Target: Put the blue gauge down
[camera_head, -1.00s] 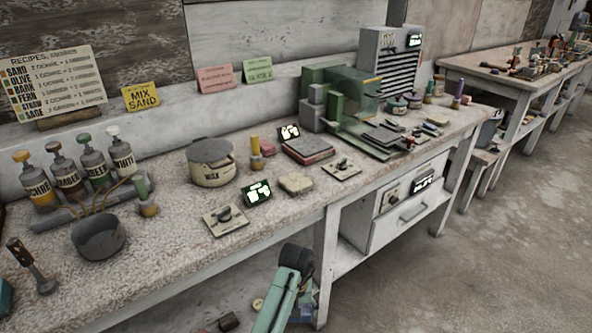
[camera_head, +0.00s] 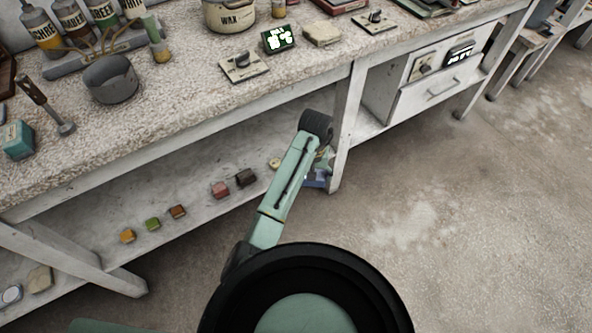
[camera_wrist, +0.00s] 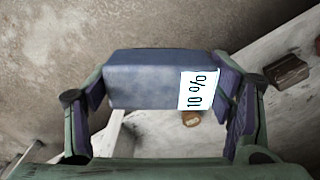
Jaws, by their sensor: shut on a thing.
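The blue gauge (camera_wrist: 145,80) is a blue-grey block with a white "10 %" label. In the wrist view my gripper (camera_wrist: 162,88) is shut on it, with one finger at each end. The gauge hangs over the low shelf's edge and the floor beside it; I see no contact beneath it. In the head view a bit of blue at my gripper (camera_head: 318,178) shows beside the bench leg, below bench-top height. My own arm hides most of the gripper and gauge there.
The bench leg (camera_head: 347,125) stands close by the gripper. The bench top carries a wax pot (camera_head: 230,14), a grey pot (camera_head: 110,80) and a display (camera_head: 279,39). Open floor lies to the right.

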